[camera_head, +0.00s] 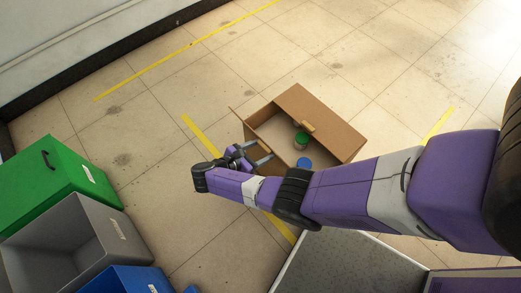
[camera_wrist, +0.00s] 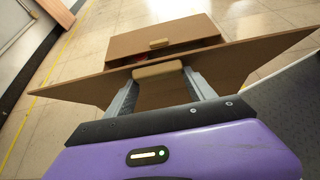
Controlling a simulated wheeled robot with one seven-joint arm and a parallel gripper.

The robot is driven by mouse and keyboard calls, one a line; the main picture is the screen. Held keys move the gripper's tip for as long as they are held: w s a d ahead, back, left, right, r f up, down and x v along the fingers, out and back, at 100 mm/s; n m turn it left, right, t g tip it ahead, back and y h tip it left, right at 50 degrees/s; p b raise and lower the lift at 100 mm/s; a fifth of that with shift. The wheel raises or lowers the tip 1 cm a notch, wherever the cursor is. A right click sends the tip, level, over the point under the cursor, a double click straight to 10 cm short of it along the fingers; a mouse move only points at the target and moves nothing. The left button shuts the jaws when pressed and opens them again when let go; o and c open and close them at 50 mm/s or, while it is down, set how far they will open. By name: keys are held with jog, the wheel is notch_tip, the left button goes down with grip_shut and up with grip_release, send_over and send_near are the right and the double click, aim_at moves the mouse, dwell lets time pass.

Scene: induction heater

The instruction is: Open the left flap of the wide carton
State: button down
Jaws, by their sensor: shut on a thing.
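The wide carton (camera_head: 345,142) stands on the floor in the head view, its top partly open. Its left flap (camera_wrist: 95,88) crosses the wrist view and stands raised at a slant, seen nearly edge-on in the head view. A light tan handle (camera_wrist: 157,68) sits at the flap's upper edge. My gripper (camera_wrist: 160,80) is shut on this handle, one finger on each side; it also shows at the carton's left side in the head view (camera_head: 266,152). The right flap (camera_head: 322,113) with its own handle (camera_head: 308,127) still covers the far part of the opening.
Inside the carton are a green-topped item (camera_head: 301,139) and a blue round item (camera_head: 304,162). Green (camera_head: 55,180), grey (camera_head: 75,240) and blue (camera_head: 125,280) bins stand at the left. A grey surface (camera_head: 335,265) lies below my arm. Floor beyond the carton is clear.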

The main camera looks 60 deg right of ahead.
jog(key=shift+s+f, duration=0.2)
jog(key=shift+f, duration=0.1)
jog(key=shift+c, duration=1.6)
grip_release()
jog(key=shift+w+r, duration=0.1)
jog(key=v, duration=0.7)
jog(key=shift+a+r, duration=0.2)
jog(key=shift+a, duration=0.05)
jog(key=shift+w, duration=0.1)
